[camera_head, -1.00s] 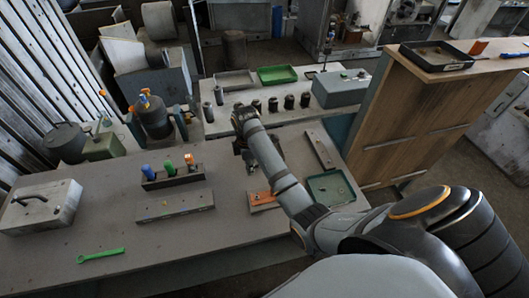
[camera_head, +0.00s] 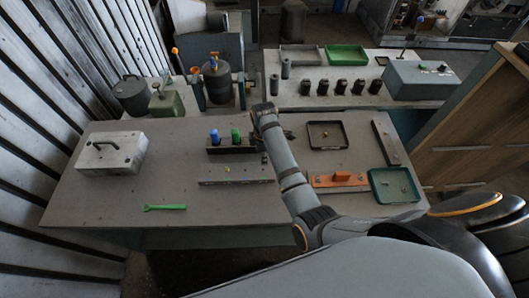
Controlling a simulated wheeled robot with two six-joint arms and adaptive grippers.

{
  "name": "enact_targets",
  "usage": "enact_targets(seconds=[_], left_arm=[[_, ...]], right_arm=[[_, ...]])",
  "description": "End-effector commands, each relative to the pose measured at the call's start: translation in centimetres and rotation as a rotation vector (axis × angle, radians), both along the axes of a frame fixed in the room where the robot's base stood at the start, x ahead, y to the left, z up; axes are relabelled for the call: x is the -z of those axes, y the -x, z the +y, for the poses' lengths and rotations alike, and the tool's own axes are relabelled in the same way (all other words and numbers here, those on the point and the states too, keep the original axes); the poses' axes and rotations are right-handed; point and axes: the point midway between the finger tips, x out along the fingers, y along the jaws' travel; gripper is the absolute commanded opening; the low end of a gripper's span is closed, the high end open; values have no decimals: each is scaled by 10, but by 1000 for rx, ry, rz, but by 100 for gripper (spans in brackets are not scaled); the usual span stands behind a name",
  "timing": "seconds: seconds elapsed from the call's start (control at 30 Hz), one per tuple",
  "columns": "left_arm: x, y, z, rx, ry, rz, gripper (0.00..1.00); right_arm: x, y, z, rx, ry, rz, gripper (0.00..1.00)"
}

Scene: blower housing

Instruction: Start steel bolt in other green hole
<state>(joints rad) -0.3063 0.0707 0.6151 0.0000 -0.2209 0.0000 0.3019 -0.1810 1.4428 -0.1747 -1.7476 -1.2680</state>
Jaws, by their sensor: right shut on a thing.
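Small yellow-green marks show on top of the bar; I cannot make out individual holes there. A green tray (camera_head: 412,186) at the right holds a few small pieces. A dark tray (camera_head: 312,146) holds a small piece too. My left gripper is not in view.
Behind the bar a dark rack (camera_head: 228,150) holds blue (camera_head: 214,136) and green (camera_head: 236,136) handled tools. An orange block (camera_head: 325,183) lies right of my arm. A green wrench (camera_head: 165,207) and a grey case (camera_head: 112,158) lie left.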

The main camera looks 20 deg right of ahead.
Motion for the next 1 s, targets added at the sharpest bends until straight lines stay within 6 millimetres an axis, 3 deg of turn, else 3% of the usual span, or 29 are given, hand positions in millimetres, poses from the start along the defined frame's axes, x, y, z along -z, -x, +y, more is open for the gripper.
enact_targets(seconds=[0.2,0.4,1.0], left_arm=[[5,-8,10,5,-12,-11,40],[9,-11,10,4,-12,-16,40],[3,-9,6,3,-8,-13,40]], right_arm=[[27,0,0,1,1,0,0],[38,0,-1,1,1,0,0],[40,0,-1,1,1,0,0]])
